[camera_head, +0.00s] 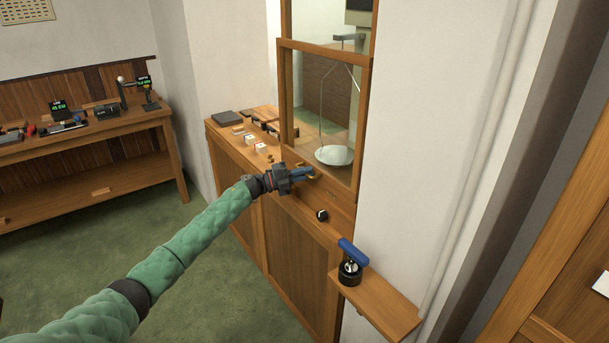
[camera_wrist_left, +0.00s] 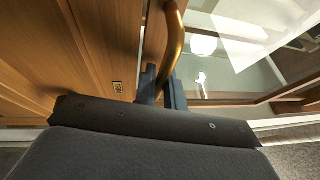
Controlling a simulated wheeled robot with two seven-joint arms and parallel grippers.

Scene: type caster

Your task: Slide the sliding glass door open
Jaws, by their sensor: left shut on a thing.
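The sliding glass door (camera_head: 363,115) is a wood-framed pane standing above the wooden cabinet, against the white wall. A hanging white scale pan (camera_head: 334,155) shows through its glass. My left gripper (camera_head: 304,174) reaches in from the left to the door's lower edge and is shut on a curved brass handle (camera_head: 317,177). In the left wrist view the brass handle (camera_wrist_left: 174,45) passes between the dark fingertips (camera_wrist_left: 161,84), with the glass pane to its right. The gripper covers part of the handle. My right gripper is not in view.
Small white boxes (camera_head: 262,148) and a dark flat case (camera_head: 225,117) lie on the cabinet top. A black knob (camera_head: 322,215) sits on the cabinet. A blue-handled device (camera_head: 350,262) stands on a small wooden shelf (camera_head: 385,312). A workbench (camera_head: 90,130) stands left; green floor is clear.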

